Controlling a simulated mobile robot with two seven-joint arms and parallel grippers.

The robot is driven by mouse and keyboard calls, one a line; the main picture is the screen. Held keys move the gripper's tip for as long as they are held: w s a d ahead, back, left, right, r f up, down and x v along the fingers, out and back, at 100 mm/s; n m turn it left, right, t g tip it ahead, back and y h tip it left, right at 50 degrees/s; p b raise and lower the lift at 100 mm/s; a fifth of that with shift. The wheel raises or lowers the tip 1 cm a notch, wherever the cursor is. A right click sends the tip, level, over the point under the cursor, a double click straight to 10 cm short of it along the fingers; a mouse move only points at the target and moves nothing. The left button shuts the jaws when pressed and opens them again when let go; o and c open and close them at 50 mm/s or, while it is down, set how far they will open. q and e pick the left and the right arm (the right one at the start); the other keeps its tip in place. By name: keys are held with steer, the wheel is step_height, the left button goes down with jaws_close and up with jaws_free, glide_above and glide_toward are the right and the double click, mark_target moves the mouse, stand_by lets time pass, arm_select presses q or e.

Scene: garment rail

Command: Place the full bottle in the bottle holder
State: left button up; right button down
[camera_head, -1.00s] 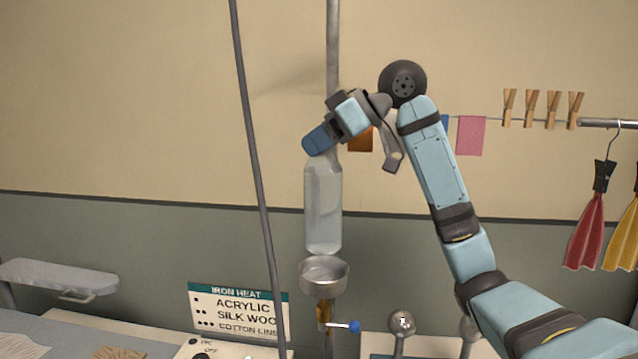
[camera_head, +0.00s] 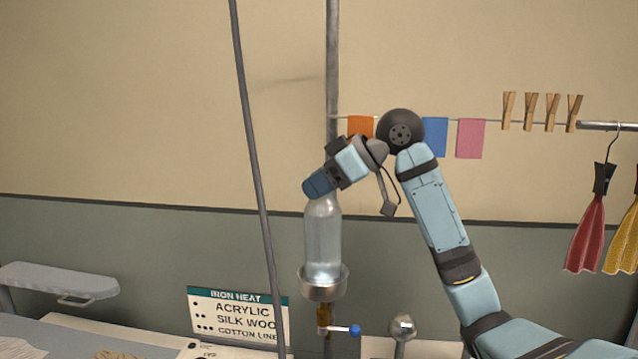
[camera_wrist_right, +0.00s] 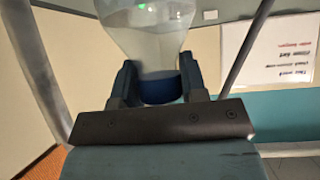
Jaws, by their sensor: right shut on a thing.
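The full bottle (camera_head: 323,238) is clear and upright, with its lower end at the metal cup of the bottle holder (camera_head: 323,291). The bottle's base is hidden behind the cup's rim, so I cannot tell whether it rests on the bottom. My right gripper (camera_head: 318,190) is shut on the bottle's top end. In the right wrist view the gripper's fingers (camera_wrist_right: 160,85) close on both sides of a blue part at the end of the bottle (camera_wrist_right: 150,30). My left gripper is not in view.
A grey pole (camera_head: 332,70) rises behind the bottle, and a thin slanted rod (camera_head: 252,150) stands to its left. A blue-tipped valve lever (camera_head: 354,330) sits below the cup. Coloured cards, clothes pegs (camera_head: 541,110) and a red garment (camera_head: 588,232) hang at right.

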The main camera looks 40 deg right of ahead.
steer(key=c, duration=0.7)
jaws_free()
steer(key=shift+o, duration=0.2)
steer(key=b+v, duration=0.1)
steer(key=v, duration=1.1)
steer(key=shift+s, duration=0.1)
